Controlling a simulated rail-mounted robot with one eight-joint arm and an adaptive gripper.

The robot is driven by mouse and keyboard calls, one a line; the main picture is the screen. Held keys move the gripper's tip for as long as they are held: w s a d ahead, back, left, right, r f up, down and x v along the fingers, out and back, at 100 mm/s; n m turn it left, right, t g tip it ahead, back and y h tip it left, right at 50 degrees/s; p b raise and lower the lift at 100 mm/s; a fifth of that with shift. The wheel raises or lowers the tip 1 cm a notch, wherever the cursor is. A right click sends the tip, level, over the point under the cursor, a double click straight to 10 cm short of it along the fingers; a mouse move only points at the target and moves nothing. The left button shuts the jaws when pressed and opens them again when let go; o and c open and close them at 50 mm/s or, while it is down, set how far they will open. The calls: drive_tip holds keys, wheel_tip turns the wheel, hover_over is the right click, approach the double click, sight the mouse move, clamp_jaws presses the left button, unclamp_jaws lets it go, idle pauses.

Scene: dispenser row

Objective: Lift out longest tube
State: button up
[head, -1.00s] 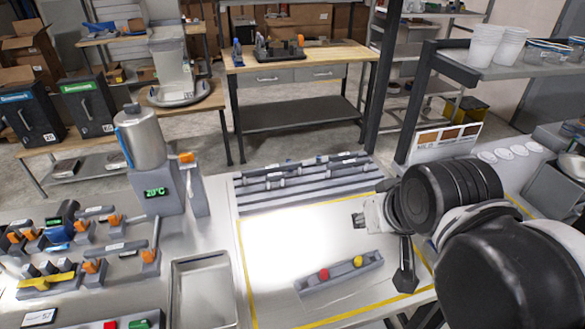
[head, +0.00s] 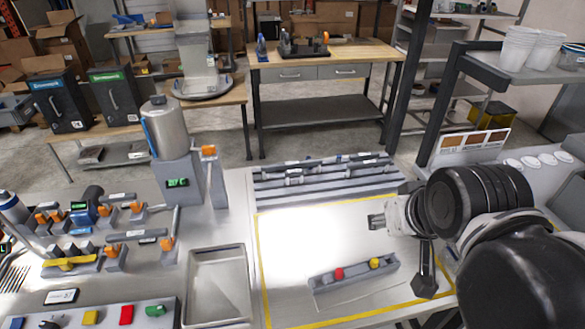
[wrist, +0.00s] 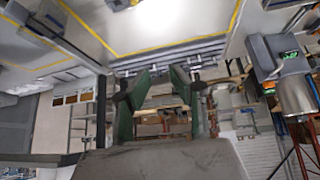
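Several grey tubes (head: 325,171) with dark fittings lie lengthwise in a grooved grey rack (head: 325,193) at the back of the work area. They differ in length, but they are too small and overlapping to tell which is longest. My gripper (head: 376,221) is in front of the rack's right part, above the bright panel, apart from the tubes. In the wrist view, its two dark green fingers (wrist: 153,90) are spread with nothing held between them. Part of the rack with tubes (wrist: 170,68) shows beyond the fingers.
A yellow-edged bright panel (head: 300,240) holds a grey block (head: 352,284) with red and yellow knobs. An empty metal tray (head: 218,290) lies left of it. A dispenser with a steel canister (head: 165,130) stands left of the rack. A shelf with white cups (head: 535,50) is at right.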

drive_tip(key=shift+w, duration=0.1)
drive_tip(key=w+a+r+m+g+b, duration=0.15)
drive_tip(key=w+r+m, duration=0.3)
drive_tip(key=w, duration=0.55)
drive_tip(key=m+g+b, duration=0.4)
drive_tip(key=m+g, duration=0.2)
drive_tip(key=m, duration=0.6)
hover_over(292, 163)
wheel_tip(292, 163, down, 12)
drive_tip(key=f, duration=0.6)
drive_tip(key=f+p, duration=0.1)
drive_tip(key=f, duration=0.1)
drive_tip(key=shift+w+d+f, duration=0.15)
drive_tip(key=shift+d, duration=0.2)
drive_tip(key=shift+a+f+p, duration=0.2)
drive_tip(key=shift+f+p, duration=0.05)
drive_tip(key=shift+f, duration=1.1)
drive_tip(key=shift+a+f+p, duration=0.15)
drive_tip(key=shift+f+p, duration=0.1)
drive_tip(key=shift+f, duration=1.05)
drive_tip(key=shift+c, duration=0.2)
clamp_jaws()
